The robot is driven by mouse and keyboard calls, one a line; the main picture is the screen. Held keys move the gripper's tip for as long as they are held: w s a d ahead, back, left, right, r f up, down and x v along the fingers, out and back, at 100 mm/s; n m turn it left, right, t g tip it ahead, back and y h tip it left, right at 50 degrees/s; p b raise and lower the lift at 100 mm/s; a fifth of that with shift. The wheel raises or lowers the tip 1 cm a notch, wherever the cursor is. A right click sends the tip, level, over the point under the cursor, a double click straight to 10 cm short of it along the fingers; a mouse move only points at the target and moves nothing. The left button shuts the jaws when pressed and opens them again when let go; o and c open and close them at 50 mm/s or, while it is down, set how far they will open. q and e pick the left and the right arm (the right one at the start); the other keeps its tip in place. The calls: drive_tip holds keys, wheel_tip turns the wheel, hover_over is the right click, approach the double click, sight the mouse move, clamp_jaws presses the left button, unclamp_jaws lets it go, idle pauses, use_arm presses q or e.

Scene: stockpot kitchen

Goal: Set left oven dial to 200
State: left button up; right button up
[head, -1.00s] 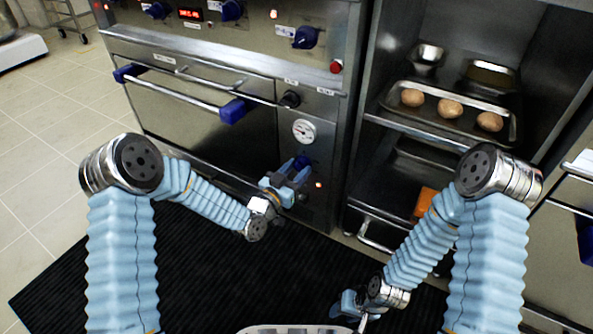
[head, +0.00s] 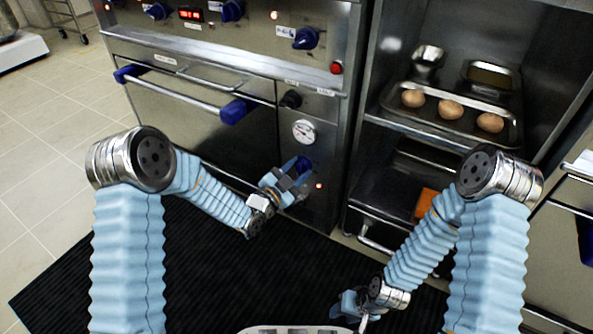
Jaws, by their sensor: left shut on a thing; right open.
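A dark blue dial (head: 304,163) sits low on the oven's front panel, below a round white gauge (head: 304,131). My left gripper (head: 296,177) is at this dial, shut on it; its fingers hide much of the dial. The dial's scale and pointer cannot be read from here. My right gripper (head: 349,306) is low in the picture, over the black mat, open and well away from the oven.
The oven door has a long handle (head: 178,91) with blue ends. A black knob (head: 290,99) sits above the gauge. At right, an open shelf holds a tray (head: 462,133) with three brown round items. A black mat (head: 215,285) covers the floor.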

use_arm(q)
drive_tip(key=shift+f, duration=0.15)
drive_tip(key=o, duration=1.1)
drive_tip(key=shift+c, duration=0.2)
drive_tip(key=shift+s+a, duration=0.1)
drive_tip(key=v, duration=1.3)
drive_tip(key=shift+s+p, duration=0.25)
drive_tip(key=shift+p, duration=0.15)
drive_tip(key=shift+a, duration=0.1)
